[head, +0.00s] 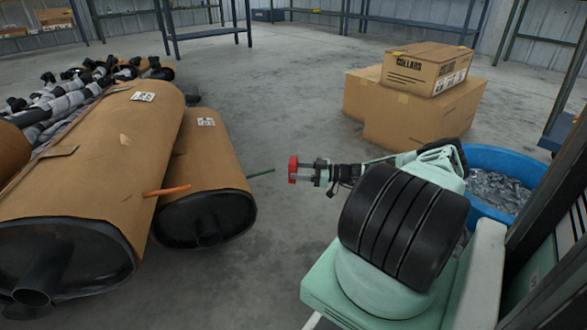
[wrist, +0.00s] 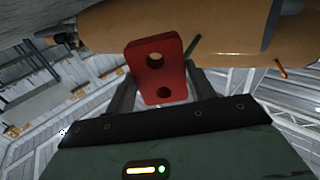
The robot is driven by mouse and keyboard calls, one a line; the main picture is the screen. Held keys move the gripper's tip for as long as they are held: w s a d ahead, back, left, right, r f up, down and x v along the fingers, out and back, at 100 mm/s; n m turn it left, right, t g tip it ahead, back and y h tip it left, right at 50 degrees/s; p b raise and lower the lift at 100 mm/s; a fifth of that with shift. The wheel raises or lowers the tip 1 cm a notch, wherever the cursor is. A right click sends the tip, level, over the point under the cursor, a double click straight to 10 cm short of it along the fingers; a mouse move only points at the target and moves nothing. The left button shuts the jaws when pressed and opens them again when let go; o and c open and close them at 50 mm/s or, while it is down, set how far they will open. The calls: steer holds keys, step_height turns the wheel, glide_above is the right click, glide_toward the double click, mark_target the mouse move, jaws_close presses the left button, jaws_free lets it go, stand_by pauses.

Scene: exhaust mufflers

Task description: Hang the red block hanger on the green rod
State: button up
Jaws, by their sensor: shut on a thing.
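In the head view the red block hanger (head: 293,169) is at the tip of my gripper (head: 306,171), held up in the air. The green rod (head: 261,173) sticks out from the smaller brown-wrapped muffler, to the left of the hanger with a gap between them. In the wrist view the green rod (wrist: 192,46) shows just beyond the hanger's upper right edge.
An orange rod (head: 167,191) sticks out by the large wrapped muffler (head: 110,150). The smaller wrapped muffler (head: 205,165) lies beside it. Cardboard boxes (head: 415,115) and a blue tub (head: 510,160) stand at right.

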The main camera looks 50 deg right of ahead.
steer(key=shift+w+a+f+p, duration=0.1)
steer(key=shift+w+a+p, duration=0.5)
steer(key=shift+a, duration=0.5)
steer(key=shift+w+a+f+p, duration=0.1)
steer(key=shift+w+a+p, duration=0.25)
steer(key=shift+w+a, duration=0.7)
steer(key=shift+a, duration=0.55)
steer(key=shift+c, duration=0.9)
steer(key=shift+w+a, duration=0.1)
steer(key=shift+a, duration=0.15)
steer(key=shift+c, duration=1.3)
steer(key=shift+o, duration=0.3)
steer(key=shift+w+a+p, duration=0.35)
steer(key=shift+w+a, duration=0.05)
steer(key=shift+a, duration=0.3)
steer(key=shift+w+a+p, duration=0.3)
steer(key=shift+w+a, duration=0.1)
steer(key=shift+a, duration=0.25)
steer(key=shift+o, duration=0.2)
steer(key=shift+w+a+f+p, duration=0.1)
steer(key=shift+w+a+p, duration=0.3)
steer(key=shift+a, duration=0.5)
steer(key=shift+f, duration=0.1)
steer(key=o, duration=1.6)
steer(key=shift+a, duration=0.15)
